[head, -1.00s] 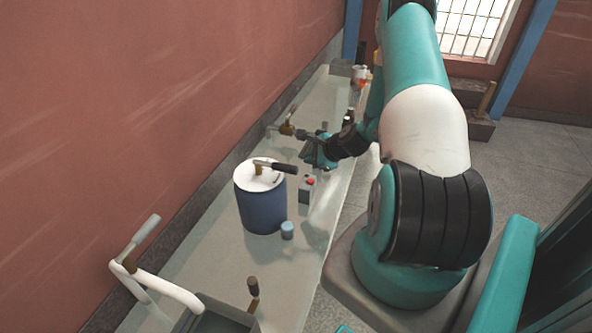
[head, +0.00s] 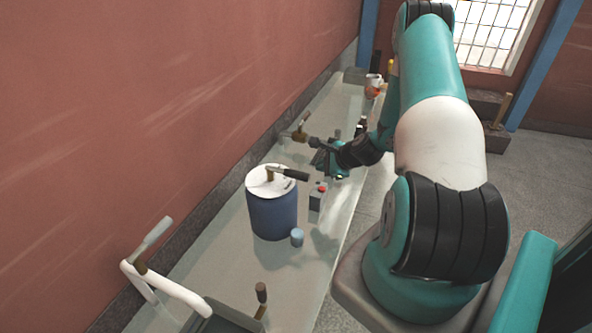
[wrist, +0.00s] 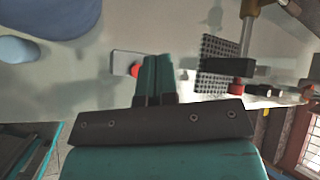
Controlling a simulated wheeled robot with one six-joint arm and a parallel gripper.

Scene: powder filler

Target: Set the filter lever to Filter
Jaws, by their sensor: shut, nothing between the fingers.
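A blue drum (head: 272,212) with a white lid stands on the bench, left of my gripper in the head view. On its lid is a lever (head: 290,174) with a brass pivot and a black handle pointing right; its marks are too small to read. I cannot tell for sure whether this is the filter lever. My gripper (head: 322,160) is beyond and right of the drum, apart from the lever. In the wrist view my gripper (wrist: 155,62) is shut and empty, its fingertips beside a grey box with a red button (wrist: 133,70). The drum (wrist: 55,15) shows at the upper left.
A small blue cylinder (head: 297,237) stands before the drum. A brass valve (head: 300,134) is near the wall, and a white pipe with a handle (head: 150,245) is at the front left. A black perforated block (wrist: 218,65) is right of my fingers.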

